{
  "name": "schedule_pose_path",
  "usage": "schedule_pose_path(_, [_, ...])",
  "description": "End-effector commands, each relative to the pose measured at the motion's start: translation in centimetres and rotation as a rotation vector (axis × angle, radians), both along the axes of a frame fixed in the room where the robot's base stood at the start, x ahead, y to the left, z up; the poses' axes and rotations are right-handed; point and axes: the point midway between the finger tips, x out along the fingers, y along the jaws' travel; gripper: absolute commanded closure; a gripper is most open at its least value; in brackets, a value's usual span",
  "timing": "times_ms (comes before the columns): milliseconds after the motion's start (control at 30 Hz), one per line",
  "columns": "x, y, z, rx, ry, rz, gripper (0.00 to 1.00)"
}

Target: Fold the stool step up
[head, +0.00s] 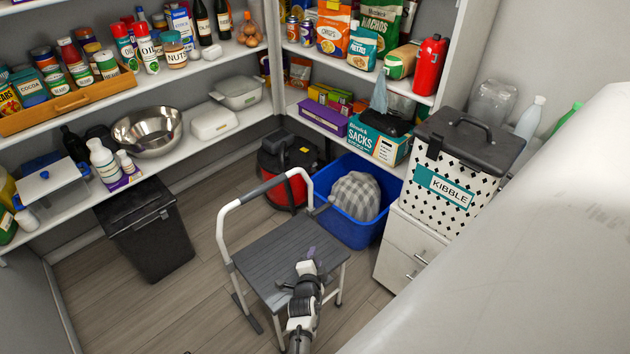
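The step stool (275,250) stands on the wooden floor at the lower middle of the head view. It has a grey ridged step lying about flat, a white tube frame and a tall white rail with dark grips on the left and back. My arm reaches in from the bottom edge. My gripper (307,256) is over the right part of the step and points away from the camera. I cannot tell whether it touches the step. Its fingers are small and dark here, so their opening is unclear. My arm hides the step's front right part.
A blue bin (352,232) with a checked cloth and a red-black vacuum (287,170) stand close behind the stool. A black bin (147,232) is at left. White drawers (408,247) bearing a kibble box (452,185) stand at right. Floor between the black bin and stool is clear.

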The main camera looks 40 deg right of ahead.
Motion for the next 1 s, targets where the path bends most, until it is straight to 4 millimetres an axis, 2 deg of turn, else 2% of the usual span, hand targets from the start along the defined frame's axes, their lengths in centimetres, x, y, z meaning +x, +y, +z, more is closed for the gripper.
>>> schedule_pose_path(367, [0.33,-0.4,-0.13,0.0,0.0,0.0,0.64])
schedule_pose_path(633, [0.33,-0.39,-0.13,0.0,0.0,0.0,0.99])
schedule_pose_path(1000, [0.32,-0.38,-0.13,0.0,0.0,0.0,1.0])
